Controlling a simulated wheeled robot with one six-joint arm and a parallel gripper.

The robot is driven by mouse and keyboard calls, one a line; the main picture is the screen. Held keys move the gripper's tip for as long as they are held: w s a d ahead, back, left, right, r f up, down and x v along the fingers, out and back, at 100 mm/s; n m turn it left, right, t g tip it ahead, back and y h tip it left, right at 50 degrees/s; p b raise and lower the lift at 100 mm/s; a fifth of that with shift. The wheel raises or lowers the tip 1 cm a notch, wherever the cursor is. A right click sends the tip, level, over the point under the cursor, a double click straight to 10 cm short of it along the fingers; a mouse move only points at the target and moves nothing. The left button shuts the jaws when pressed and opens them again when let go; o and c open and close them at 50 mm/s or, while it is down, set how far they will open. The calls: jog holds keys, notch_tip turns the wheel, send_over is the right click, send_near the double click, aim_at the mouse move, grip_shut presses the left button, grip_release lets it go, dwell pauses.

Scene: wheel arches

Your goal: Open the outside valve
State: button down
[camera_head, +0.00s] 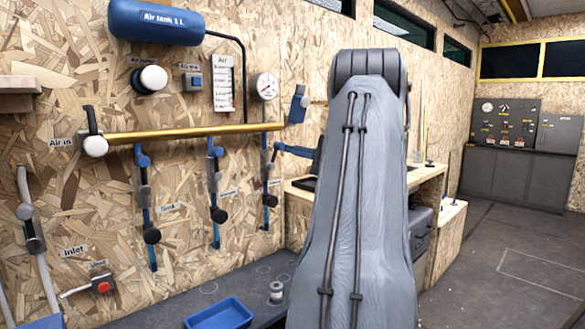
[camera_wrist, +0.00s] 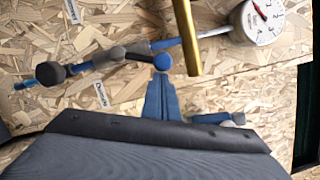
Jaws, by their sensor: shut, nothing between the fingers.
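The outside valve (camera_head: 267,167) is the rightmost drop under the brass pipe. In the wrist view, the valve (camera_wrist: 110,53) has a grey body, a black lever and a black round knob, with the "Outside" label (camera_wrist: 101,94) beside it. My gripper (camera_head: 278,147) is shut and empty, with its blue fingers pointing at the wall by the valve's upper part. In the wrist view, my gripper's tip (camera_wrist: 162,63) overlaps the end of the black lever. I cannot tell whether they touch.
The brass pipe (camera_head: 180,135) runs just above the valve, with a pressure gauge (camera_head: 265,87) over it. Two similar drops hang to the left. A blue tray (camera_head: 218,314) and a small spool (camera_head: 276,291) are on the bench below. A wooden counter stands at the right.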

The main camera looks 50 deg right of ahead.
aim_at(282, 144)
jog(key=shift+w+a+r+n+g+b, duration=0.15)
jog(key=shift+a+r+n+b, duration=0.25)
jog(key=shift+n+b, duration=0.5)
jog(key=shift+a+r+n+g+b, duration=0.25)
jog(key=shift+a+n+b, duration=0.35)
jog(key=shift+b, duration=0.45)
jog(key=shift+w+a+r+n+g+b, duration=0.1)
jog(key=shift+a+r+n+b, duration=0.25)
jog(key=shift+n+b, duration=0.6)
